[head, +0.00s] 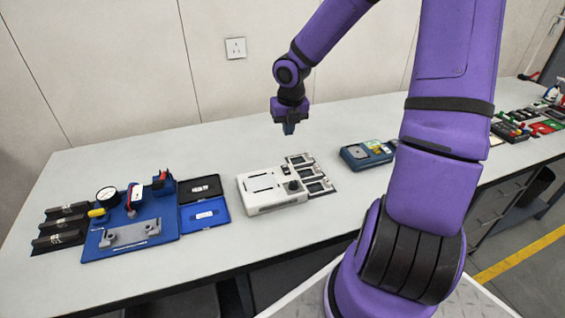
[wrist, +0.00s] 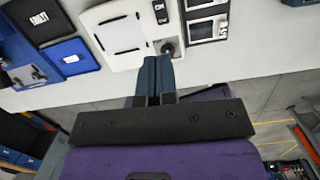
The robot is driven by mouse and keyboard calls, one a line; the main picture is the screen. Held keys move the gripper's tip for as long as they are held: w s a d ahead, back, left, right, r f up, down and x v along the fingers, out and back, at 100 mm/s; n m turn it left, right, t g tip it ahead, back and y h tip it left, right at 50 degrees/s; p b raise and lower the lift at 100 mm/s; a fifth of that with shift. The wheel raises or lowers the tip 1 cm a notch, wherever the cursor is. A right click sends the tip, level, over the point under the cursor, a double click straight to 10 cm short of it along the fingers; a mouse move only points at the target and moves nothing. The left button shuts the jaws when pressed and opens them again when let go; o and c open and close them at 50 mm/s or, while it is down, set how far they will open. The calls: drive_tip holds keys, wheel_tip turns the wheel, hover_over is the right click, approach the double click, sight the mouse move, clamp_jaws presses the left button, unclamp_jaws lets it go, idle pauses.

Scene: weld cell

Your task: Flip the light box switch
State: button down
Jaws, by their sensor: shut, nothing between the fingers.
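The light box (head: 262,205) is a white case with a pale rectangular panel on top, standing on the bench; it also shows at the top of the wrist view (wrist: 112,58). A small black-and-white switch (wrist: 160,13) with lettering sits on its right part in the wrist view. A round dark knob (wrist: 168,48) is nearer my fingers; it also shows in the head view (head: 292,186). My gripper (head: 289,130) is shut and empty, pointing down above and behind the box in the head view. In the wrist view my fingertips (wrist: 155,62) appear close below the knob; the gap's height is unclear.
Dark-framed modules (head: 306,171) lie right beside the box. A blue fixture (head: 130,235) with a gauge and an open blue case (head: 205,213) stand left. A blue device (head: 367,155) is at right. The bench (head: 180,150) is clear behind the box.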

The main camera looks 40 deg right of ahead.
sight(285, 166)
drive_tip(key=shift+n, duration=0.4)
drive_tip(key=f, duration=0.4)
drive_tip(key=w+f, duration=0.1)
drive_tip(key=f, duration=0.4)
drive_tip(key=w+f, duration=0.1)
drive_tip(key=f, duration=0.3)
drive_tip(key=shift+d+f, duration=0.3)
drive_tip(key=shift+f, duration=0.1)
drive_tip(key=shift+f, duration=0.1)
